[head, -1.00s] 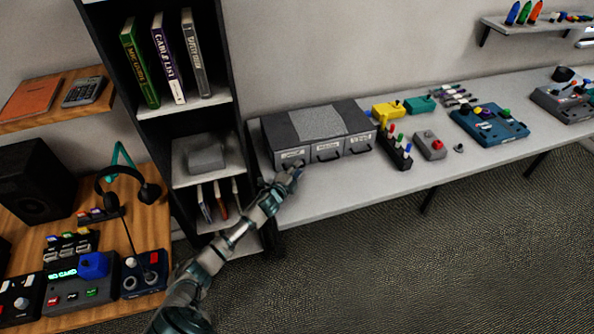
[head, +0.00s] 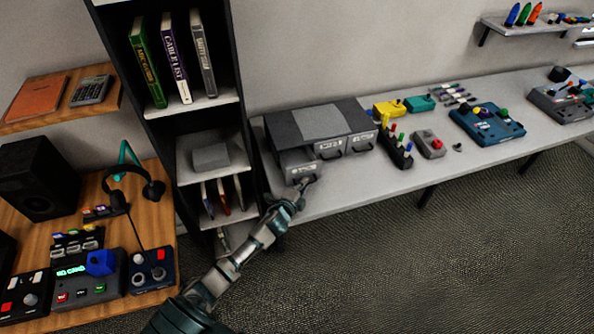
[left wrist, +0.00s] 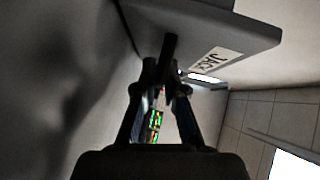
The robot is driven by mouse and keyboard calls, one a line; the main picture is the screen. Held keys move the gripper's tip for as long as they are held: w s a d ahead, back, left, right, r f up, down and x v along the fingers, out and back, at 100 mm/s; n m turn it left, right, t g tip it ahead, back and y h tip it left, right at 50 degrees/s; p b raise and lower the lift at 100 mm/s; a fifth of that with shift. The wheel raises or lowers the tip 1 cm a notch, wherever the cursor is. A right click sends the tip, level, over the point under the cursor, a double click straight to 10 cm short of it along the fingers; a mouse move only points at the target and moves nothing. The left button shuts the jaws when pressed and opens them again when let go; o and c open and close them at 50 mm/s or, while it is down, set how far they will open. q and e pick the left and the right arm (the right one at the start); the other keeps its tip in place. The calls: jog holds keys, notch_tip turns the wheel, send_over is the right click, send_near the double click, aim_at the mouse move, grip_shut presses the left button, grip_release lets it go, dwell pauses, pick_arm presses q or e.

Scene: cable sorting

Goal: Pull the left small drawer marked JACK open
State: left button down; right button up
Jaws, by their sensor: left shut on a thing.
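The left small drawer marked JACK (head: 297,160) stands out from the front of the grey drawer unit (head: 352,124), past the two other drawers. My left gripper (head: 304,187) is at its front, low, by the handle. In the left wrist view the drawer's front (left wrist: 248,36) with its JACK label (left wrist: 209,62) fills the top. There my left gripper (left wrist: 165,92) is shut on the dark handle (left wrist: 170,50). My right gripper is not in view.
The drawer unit stands at the left end of the grey table (head: 345,190). A black shelf (head: 160,125) with books stands close on the left. A switch block (head: 395,150) and a red-button box (head: 430,145) stand to the right. The table's front strip is clear.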

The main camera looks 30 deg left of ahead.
aim_at(312, 204)
pick_arm(q)
jog(key=s+d, duration=0.2)
jog(key=s+d+p, duration=0.1)
jog(key=s+d, duration=0.1)
jog(key=d, duration=0.1)
jog(key=shift+s+d+r, duration=0.15)
jog(key=shift+d, duration=0.15)
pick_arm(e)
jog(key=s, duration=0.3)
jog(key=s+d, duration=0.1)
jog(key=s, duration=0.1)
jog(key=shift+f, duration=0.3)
pick_arm(q)
jog(key=c, duration=1.2)
grip_release()
jog(key=shift+w, duration=0.2)
jog(key=shift+c, duration=0.2)
jog(key=shift+w, duration=0.1)
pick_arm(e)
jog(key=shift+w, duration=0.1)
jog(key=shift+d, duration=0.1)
pick_arm(q)
jog(key=shift+s, duration=0.2)
jog(key=s+d+r, duration=0.1)
jog(key=s, duration=1)
jog(key=shift+s+r, duration=0.2)
jog(key=shift+r, duration=0.05)
